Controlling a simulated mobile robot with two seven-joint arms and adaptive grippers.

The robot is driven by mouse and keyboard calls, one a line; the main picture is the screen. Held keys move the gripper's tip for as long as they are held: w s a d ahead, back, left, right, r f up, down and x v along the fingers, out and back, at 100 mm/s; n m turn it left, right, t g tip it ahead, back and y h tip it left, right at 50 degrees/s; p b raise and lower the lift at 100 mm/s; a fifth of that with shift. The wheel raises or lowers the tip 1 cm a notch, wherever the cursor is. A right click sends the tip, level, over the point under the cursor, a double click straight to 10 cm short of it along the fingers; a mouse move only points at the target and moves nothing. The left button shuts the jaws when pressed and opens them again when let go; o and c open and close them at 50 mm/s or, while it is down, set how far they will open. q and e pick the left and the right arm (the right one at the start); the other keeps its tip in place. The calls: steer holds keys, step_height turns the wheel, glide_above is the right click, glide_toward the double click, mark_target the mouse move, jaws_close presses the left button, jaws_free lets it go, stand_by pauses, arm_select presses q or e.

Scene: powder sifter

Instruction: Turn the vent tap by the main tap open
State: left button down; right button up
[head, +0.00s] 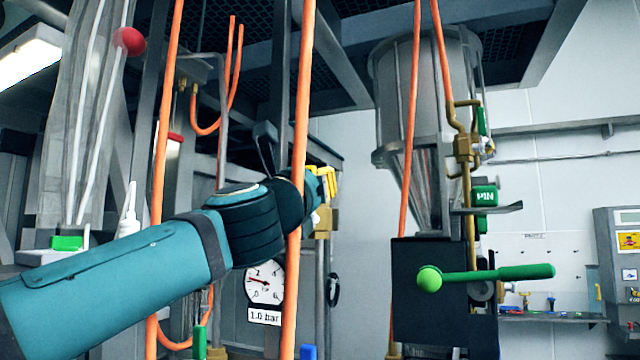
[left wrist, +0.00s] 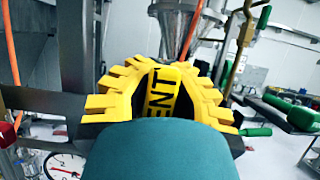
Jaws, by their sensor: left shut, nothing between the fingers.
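My left gripper (head: 326,184) has yellow toothed fingers and reaches across the middle of the head view. Its fingers are shut with nothing between them, and they also show in the left wrist view (left wrist: 160,68). A yellow tag (left wrist: 161,95) with black letters, of which "ENT" can be read, shows in the opening framed by the fingers. The vent tap's handle cannot be made out behind the gripper. A brass fitting (head: 323,222) sits just below the fingers in the head view. My right gripper is not in view.
A pressure gauge (head: 264,283) marked 1.0 bar hangs below my left wrist. Orange hoses (head: 303,110) run down in front of and beside my arm. A green lever (head: 490,273) crosses a dark box (head: 440,320) at right. A hopper (head: 425,90) hangs behind.

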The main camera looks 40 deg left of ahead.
arm_select(q)
steer(key=shift+s, duration=0.1)
steer(key=c, duration=1.3)
jaws_free()
steer(key=shift+s, duration=0.15)
steer(key=o, duration=0.5)
steer(key=shift+s+r, duration=0.15)
steer(key=shift+s, duration=0.2)
steer(key=v, duration=1.1)
steer(key=shift+s+d+f, duration=0.1)
steer(key=shift+s+f, duration=0.1)
steer(key=shift+f, duration=0.05)
